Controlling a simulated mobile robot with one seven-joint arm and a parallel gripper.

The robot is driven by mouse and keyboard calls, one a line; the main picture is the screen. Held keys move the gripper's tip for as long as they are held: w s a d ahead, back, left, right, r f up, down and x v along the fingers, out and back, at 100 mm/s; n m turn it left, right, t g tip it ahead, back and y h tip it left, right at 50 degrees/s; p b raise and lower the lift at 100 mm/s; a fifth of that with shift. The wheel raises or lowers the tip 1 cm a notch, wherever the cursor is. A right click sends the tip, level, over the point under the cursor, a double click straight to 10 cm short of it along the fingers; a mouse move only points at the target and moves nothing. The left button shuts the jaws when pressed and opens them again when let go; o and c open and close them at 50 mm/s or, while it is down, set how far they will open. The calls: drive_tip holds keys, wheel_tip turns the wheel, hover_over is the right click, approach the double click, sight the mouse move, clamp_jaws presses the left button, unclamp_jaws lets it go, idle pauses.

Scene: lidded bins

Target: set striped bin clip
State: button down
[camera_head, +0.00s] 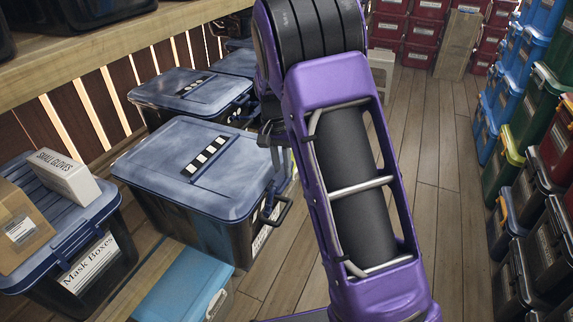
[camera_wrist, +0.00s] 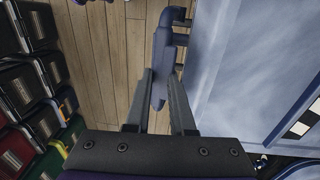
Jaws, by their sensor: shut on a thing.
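The striped bin is dark with a blue lid (camera_head: 150,165) that carries a black-and-white striped label (camera_head: 208,158). It stands left of my arm in the head view. Its lid also fills the right of the wrist view (camera_wrist: 245,60). A blue clip (camera_head: 284,212) sticks out from the bin's right side, swung away from the wall. In the wrist view my gripper (camera_wrist: 160,75) has its two fingers on either side of the clip's bar (camera_wrist: 161,50), shut on its near end. In the head view my arm hides much of the gripper.
Stacked bins (camera_head: 535,225) line the right. The wooden floor (camera_head: 430,200) between is clear.

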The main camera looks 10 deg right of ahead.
drive_tip(key=shift+w+a, duration=0.1)
drive_tip(key=c, duration=0.8)
unclamp_jaws()
drive_tip(key=shift+o, duration=0.2)
